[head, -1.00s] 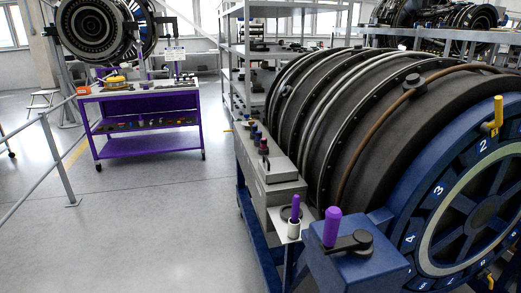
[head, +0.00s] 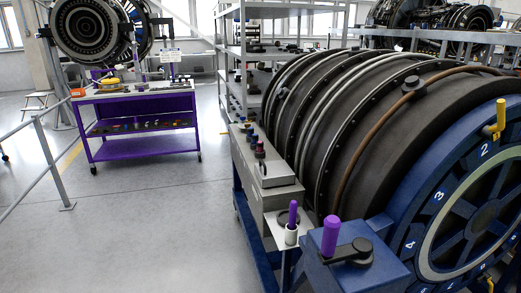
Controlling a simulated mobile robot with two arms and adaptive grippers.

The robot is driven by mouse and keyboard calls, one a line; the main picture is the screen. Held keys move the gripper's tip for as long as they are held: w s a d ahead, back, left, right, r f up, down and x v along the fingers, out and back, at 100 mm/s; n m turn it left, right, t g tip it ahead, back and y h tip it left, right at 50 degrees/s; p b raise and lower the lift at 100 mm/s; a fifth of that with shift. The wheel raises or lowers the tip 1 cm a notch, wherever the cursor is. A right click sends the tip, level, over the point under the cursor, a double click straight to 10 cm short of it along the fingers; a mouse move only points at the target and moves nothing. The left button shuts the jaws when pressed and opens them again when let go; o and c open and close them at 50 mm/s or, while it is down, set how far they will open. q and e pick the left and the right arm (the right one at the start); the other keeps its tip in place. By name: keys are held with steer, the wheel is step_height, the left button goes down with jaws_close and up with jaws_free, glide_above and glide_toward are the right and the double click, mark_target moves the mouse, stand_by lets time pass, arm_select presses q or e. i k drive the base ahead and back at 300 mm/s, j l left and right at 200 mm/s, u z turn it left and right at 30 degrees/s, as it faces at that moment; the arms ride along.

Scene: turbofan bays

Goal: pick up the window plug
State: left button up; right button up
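I cannot tell for sure which thing is the window plug. A dark round plug-like cap (head: 413,85) sits on top of the dark engine casing (head: 385,140), beside a brown pipe. A smaller dark fitting (head: 283,92) is further left on the casing. Several small knobbed pieces (head: 255,142) in dark, blue and red stand in a row on the grey ledge along the casing's left side. Neither of my grippers is in view.
A blue stand (head: 365,270) with a purple handle (head: 330,236) and black crank is in front. A purple-topped tool in a white cup (head: 292,222) stands left of it. A purple cart (head: 140,150) and grey railing (head: 50,160) are at left. The floor between is clear.

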mark_target(259, 144)
steer(key=z, duration=0.4)
steer(key=i+j+z, duration=0.5)
steer(key=j, duration=0.25)
steer(key=i+j+z, duration=0.25)
steer(key=j, duration=0.2)
